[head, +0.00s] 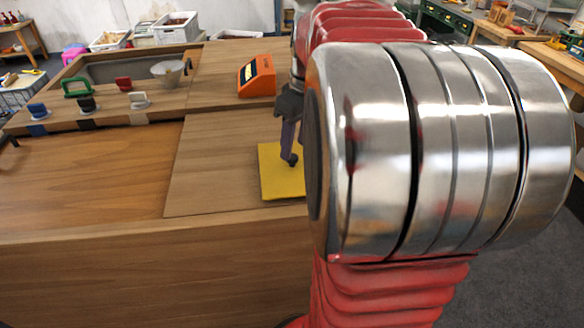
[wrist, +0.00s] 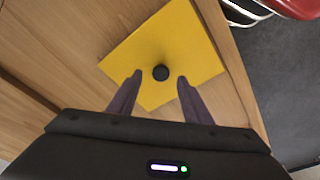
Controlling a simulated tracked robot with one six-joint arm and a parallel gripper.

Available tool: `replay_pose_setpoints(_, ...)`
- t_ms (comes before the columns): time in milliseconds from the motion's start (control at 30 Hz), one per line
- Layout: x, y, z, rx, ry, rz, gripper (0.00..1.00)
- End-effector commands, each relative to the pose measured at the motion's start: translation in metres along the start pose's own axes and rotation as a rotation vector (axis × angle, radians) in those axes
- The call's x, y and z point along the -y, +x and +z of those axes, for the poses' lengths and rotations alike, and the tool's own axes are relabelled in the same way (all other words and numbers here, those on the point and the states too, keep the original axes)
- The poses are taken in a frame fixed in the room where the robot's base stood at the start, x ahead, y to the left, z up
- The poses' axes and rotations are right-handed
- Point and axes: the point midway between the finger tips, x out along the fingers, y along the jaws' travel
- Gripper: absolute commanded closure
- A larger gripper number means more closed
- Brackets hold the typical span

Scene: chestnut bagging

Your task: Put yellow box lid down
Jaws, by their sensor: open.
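The yellow box lid (head: 280,180) lies flat on the wooden worktop near its front edge, partly hidden behind my arm in the head view. In the wrist view the lid (wrist: 176,38) shows as a yellow square with a round black knob (wrist: 161,73) at its middle. My gripper (head: 289,160) is just above the lid. In the wrist view my gripper (wrist: 159,80) is open, with one finger on each side of the knob and a gap on both sides. Whether the fingertips touch the lid is unclear.
An orange device (head: 257,76) with a display stands behind the lid. Several coloured handled pieces sit at the left, near a sunken tray (head: 118,68) holding a metal bowl (head: 168,72). The worktop (head: 215,150) left of the lid is clear.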

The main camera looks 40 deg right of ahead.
Motion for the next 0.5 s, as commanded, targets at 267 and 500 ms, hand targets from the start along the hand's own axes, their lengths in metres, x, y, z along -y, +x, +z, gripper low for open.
replay_pose_setpoints(267, 0.002, 0.032, -0.001, 0.001, -0.001, -0.001, 0.55)
replay_pose_setpoints(500, 0.002, 0.034, -0.001, 0.000, 0.000, 0.000, 0.55)
